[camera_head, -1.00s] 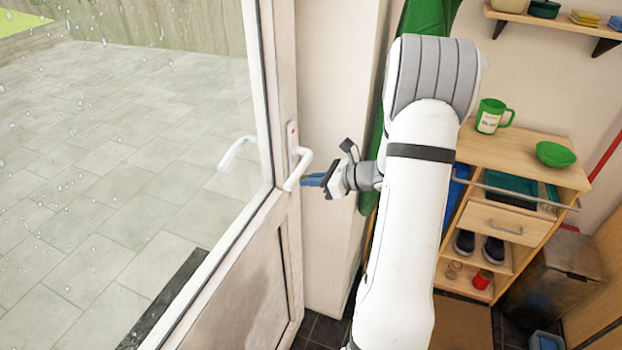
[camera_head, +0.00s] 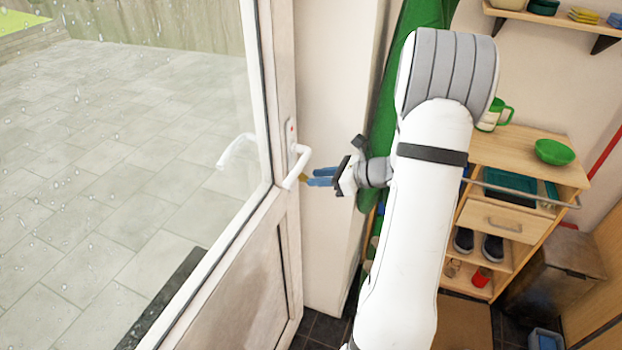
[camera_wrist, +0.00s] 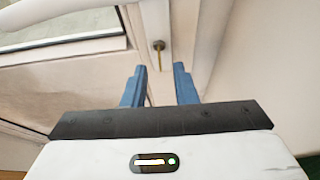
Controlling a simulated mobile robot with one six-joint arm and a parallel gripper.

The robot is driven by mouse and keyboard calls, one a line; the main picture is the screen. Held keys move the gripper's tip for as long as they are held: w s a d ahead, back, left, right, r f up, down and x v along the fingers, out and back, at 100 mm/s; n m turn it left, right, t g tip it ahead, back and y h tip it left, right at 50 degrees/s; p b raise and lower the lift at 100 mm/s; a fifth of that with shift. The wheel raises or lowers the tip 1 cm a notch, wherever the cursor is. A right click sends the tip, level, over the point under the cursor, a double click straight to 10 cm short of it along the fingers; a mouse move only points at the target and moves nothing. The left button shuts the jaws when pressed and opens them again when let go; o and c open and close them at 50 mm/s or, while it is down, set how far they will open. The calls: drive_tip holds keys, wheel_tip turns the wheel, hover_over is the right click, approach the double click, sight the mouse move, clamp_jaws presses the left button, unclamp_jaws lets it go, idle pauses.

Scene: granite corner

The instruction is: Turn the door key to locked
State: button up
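A white glazed door (camera_head: 262,262) fills the left side. Its white lever handle (camera_head: 297,168) has a tall plate with a small red mark near the top. Below the handle in the wrist view is a round lock cylinder (camera_wrist: 158,45) with a thin brass key (camera_wrist: 159,63), seen edge-on as an upright line. The key shows as a small yellowish spot in the head view (camera_head: 303,178). My gripper (camera_wrist: 158,82) has its blue fingers apart, empty, one on each side of the key's line and a little back from it. It is beside the handle in the head view (camera_head: 311,176).
The handle crosses the top left of the wrist view, close above the fingers. A white wall and green cloth (camera_head: 394,115) are behind my arm. A wooden shelf unit (camera_head: 500,150) with a mug (camera_head: 490,116) and green bowl (camera_head: 555,152) stands right.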

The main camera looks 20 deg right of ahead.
drive_tip(key=v, duration=0.4)
drive_tip(key=shift+s+d+r, duration=0.15)
drive_tip(key=shift+s+d, duration=0.1)
drive_tip(key=s+a+r+n+g+h, duration=0.1)
drive_tip(key=s+a+n+g, duration=0.3)
drive_tip(key=a, duration=0.3)
drive_tip(key=s+a+r+n+g, duration=0.2)
drive_tip(key=s+a+n+g, duration=0.1)
drive_tip(key=a+n, duration=0.35)
drive_tip(key=s+a+r+n+h, duration=0.1)
drive_tip(key=s+a+n+h, duration=0.1)
drive_tip(key=s+n+h, duration=0.35)
drive_tip(key=s+a+r+n+h, duration=0.25)
drive_tip(key=s+n, duration=0.35)
drive_tip(key=n, duration=0.4)
wheel_tip(320, 180, up, 16)
drive_tip(key=s+n+t+p, duration=0.1)
drive_tip(key=p, duration=1.1)
drive_tip(key=shift+s+d+h, duration=0.3)
drive_tip(key=shift+s+d, duration=0.1)
drive_tip(key=shift+d, duration=0.1)
